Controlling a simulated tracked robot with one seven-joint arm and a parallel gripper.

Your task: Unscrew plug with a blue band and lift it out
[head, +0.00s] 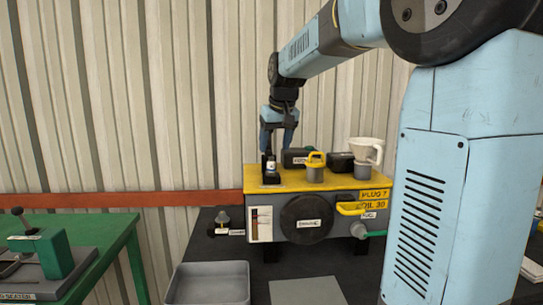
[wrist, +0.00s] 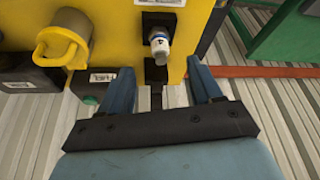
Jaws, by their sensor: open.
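The plug (wrist: 160,46), white with a bluish band near its end, stands in a black square mount (wrist: 160,20) on the yellow top of the engine block. In the head view the plug (head: 270,163) stands at the left end of that yellow top (head: 325,181). My gripper (head: 277,147) hangs above it, pointing down. In the wrist view my gripper (wrist: 163,78) is open and empty, and the plug lies beyond the gap between the two blue fingers, not between them. The plug's threads are hidden.
A yellow-handled cap (head: 315,166), a white funnel (head: 367,151) and two black boxes stand right of the plug. A grey tray (head: 208,284) and a grey plate (head: 307,292) lie in front. A green table (head: 90,240) is at left.

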